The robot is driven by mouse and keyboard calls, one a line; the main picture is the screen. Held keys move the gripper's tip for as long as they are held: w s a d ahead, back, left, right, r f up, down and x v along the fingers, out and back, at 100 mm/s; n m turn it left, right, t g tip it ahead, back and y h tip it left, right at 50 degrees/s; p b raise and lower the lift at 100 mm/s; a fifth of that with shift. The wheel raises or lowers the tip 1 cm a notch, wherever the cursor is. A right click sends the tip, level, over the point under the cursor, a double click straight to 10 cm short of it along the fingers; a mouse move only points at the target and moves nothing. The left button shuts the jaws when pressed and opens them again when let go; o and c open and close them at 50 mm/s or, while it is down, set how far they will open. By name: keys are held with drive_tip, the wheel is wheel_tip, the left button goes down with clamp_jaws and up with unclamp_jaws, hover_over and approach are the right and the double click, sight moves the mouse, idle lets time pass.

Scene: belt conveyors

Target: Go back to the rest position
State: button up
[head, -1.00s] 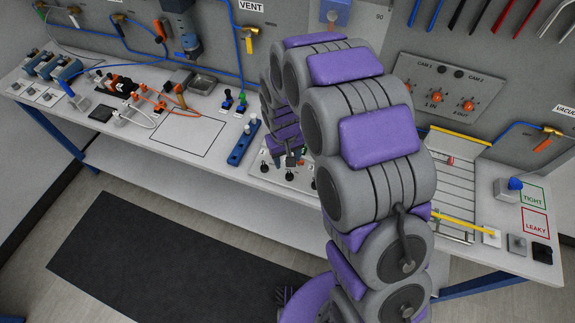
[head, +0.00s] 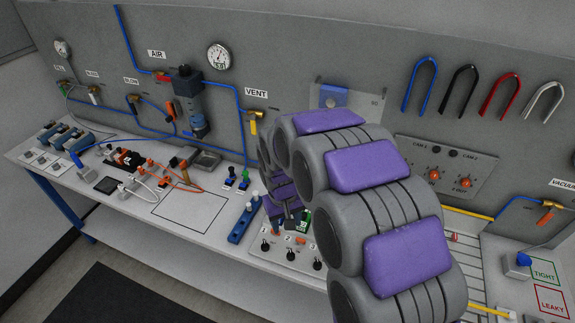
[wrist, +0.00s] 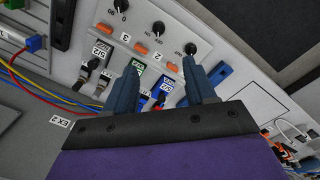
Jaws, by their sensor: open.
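My gripper (wrist: 158,88) shows in the wrist view with its two blue-grey fingers spread apart and nothing between them. It is over a panel (wrist: 120,35) with black knobs, orange buttons and numbered switches. In the head view my grey and purple arm arches over the workbench (head: 150,215), and its far end comes down by the same knob panel (head: 275,257). I cannot tell whether the fingers touch the panel.
A blue block (head: 243,222) stands left of the arm's end. Hoses and fittings (head: 125,158) cover the bench's left side. A marked rectangle (head: 190,212) on the bench is empty.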

drive_tip(key=s+d+r+m+g+b, duration=0.1)
drive_tip(key=s+d+r, duration=0.3)
drive_tip(key=s+d, duration=0.25)
drive_tip(key=s+d+r+m+b, duration=0.1)
drive_tip(key=s+d+r, duration=0.35)
drive_tip(key=s, duration=0.35)
drive_tip(key=s+d+m, duration=0.1)
drive_tip(key=s+d, duration=0.1)
drive_tip(key=s, duration=0.6)
drive_tip(key=s+d+m+g+b, duration=0.1)
drive_tip(key=s+d, duration=0.1)
drive_tip(key=s, duration=0.7)
drive_tip(key=shift+d+y+b, duration=0.3)
drive_tip(key=shift+y, duration=0.1)
